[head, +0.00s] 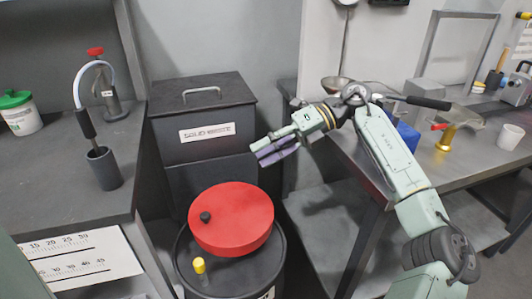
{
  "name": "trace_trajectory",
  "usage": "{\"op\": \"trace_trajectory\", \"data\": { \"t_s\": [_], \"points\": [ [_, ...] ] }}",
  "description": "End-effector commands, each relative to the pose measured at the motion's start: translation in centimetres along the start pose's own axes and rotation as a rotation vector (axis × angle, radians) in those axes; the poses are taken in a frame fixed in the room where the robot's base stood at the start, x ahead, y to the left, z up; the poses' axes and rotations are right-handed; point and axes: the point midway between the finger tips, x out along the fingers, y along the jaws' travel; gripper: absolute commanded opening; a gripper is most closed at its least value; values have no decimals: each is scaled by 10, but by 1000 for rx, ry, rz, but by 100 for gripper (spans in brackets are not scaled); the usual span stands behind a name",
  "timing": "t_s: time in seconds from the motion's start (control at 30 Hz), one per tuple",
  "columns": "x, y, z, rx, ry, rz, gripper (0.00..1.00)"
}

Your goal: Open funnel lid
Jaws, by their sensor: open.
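The red round funnel lid (240,215) sits over the top of a dark drum (240,280) at the lower middle of the head view. It looks shut. A small black knob (206,217) stands on the lid's left side. My gripper (256,154) is open and empty. It appears above and behind the lid, apart from it, pointing left across the front of the solid waste bin. What lies under the lid is hidden.
A yellow-capped fitting (199,266) stands on the drum's front left. The dark solid waste bin (190,105) is behind. A left counter (50,170) holds a pump and a grey cup. A right bench (450,175) holds several tools and a white cup (510,136).

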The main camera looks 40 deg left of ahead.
Motion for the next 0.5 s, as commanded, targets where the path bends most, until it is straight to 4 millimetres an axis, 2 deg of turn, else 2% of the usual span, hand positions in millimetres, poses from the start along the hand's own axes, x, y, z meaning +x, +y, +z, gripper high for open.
{"op": "trace_trajectory", "data": {
  "t_s": [0.3,0.5],
  "points": [
    [-24,52,22,-2,0,-1,41],
    [-33,73,30,-1,0,0,41]
  ]
}}
